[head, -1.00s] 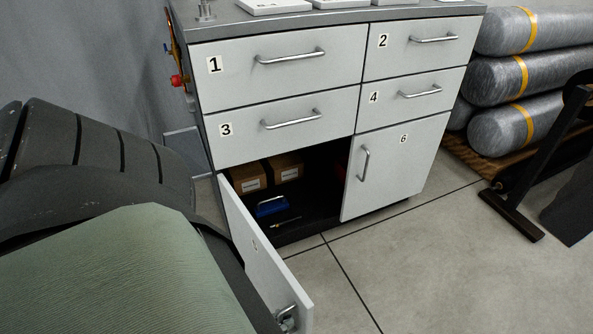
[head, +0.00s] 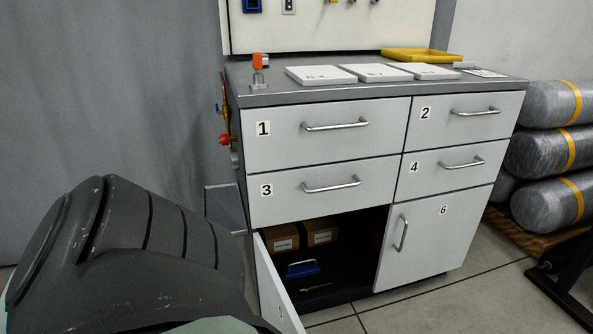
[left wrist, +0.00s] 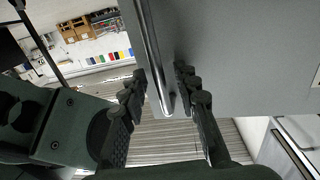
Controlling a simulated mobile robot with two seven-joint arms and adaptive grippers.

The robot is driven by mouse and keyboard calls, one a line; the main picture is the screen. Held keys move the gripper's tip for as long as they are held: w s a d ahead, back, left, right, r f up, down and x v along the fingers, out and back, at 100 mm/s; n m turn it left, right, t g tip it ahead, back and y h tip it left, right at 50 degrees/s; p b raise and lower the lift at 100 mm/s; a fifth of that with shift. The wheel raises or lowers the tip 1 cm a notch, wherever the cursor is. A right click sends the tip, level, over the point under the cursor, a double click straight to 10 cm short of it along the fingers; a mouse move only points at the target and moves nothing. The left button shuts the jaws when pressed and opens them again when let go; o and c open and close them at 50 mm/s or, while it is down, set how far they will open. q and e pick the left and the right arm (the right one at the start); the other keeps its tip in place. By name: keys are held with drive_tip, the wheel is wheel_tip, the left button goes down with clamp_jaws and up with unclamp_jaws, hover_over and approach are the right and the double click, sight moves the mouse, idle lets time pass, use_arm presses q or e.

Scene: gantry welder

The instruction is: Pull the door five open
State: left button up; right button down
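Door five (head: 277,285) is the grey lower-left door of the cabinet. In the head view it stands swung outward, with its free end cut off at the bottom edge. The dark compartment (head: 345,275) behind it is exposed. In the left wrist view a large grey panel (left wrist: 240,60), likely this door, fills the upper right. My left gripper is hidden in the head view. My right gripper is not in view.
Drawers one to four and door six (head: 425,240) are shut. Small boxes (head: 284,239) and a blue item (head: 302,268) are in the compartment. White plates and a yellow tray (head: 420,55) are on top. Gas cylinders (head: 553,150) lie at the right; floor is clear in front.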

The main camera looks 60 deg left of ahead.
use_arm(q)
drive_tip(key=v, duration=1.2)
idle(0.4)
